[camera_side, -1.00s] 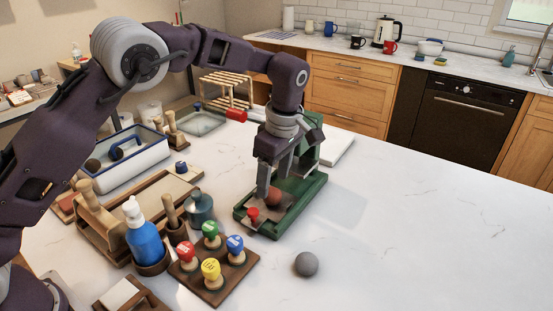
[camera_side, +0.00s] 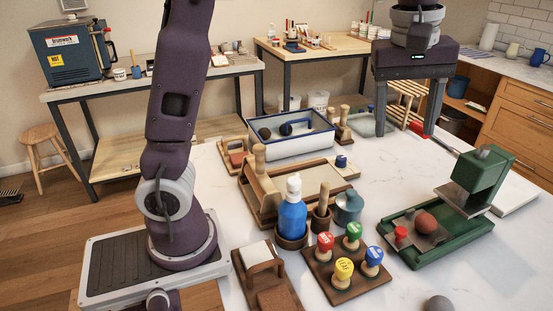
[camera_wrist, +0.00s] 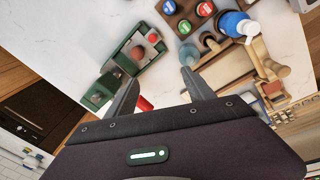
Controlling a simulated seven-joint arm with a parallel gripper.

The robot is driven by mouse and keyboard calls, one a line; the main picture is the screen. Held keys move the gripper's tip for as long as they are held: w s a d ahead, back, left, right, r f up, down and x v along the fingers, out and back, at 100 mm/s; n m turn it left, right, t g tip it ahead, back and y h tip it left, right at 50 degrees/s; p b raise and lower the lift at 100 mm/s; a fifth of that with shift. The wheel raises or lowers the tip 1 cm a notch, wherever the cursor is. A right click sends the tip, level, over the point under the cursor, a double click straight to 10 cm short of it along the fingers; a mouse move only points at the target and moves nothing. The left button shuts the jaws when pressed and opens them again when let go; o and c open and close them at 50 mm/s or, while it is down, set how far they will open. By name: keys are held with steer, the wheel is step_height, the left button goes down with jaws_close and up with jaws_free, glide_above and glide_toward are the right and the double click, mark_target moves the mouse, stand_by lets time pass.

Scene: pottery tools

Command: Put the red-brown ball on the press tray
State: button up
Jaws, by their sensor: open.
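The red-brown ball (camera_side: 426,222) rests on the metal plate of the press tray (camera_side: 440,239), within the green press (camera_side: 472,187). It stands beside the red knob (camera_side: 401,233). My gripper (camera_side: 405,131) is open and empty, raised well above the table and pointing down, behind and apart from the press. In the wrist view, the ball (camera_wrist: 138,54) lies beyond the fingertips of my gripper (camera_wrist: 160,81), with nothing between the fingers.
A stamp rack (camera_side: 345,275) with several coloured stamps, a blue bottle (camera_side: 291,217) and a wooden tool tray (camera_side: 275,205) stand left of the press. A blue-rimmed white bin (camera_side: 290,145) is behind. A grey ball (camera_side: 438,303) lies at the front. Table around the grey ball is clear.

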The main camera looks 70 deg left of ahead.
steer(key=s+a+r+m+t, duration=0.1)
steer(key=s+a+m+t, duration=0.15)
steer(key=s+m, duration=0.7)
steer(key=s+a+f+m+t, duration=0.1)
steer(key=s+f, duration=0.4)
steer(key=s, duration=0.8)
steer(key=shift+s+f+m, duration=0.3)
steer(key=shift+f+m, duration=0.1)
steer(key=shift+m, duration=0.35)
steer(key=shift+a, duration=0.1)
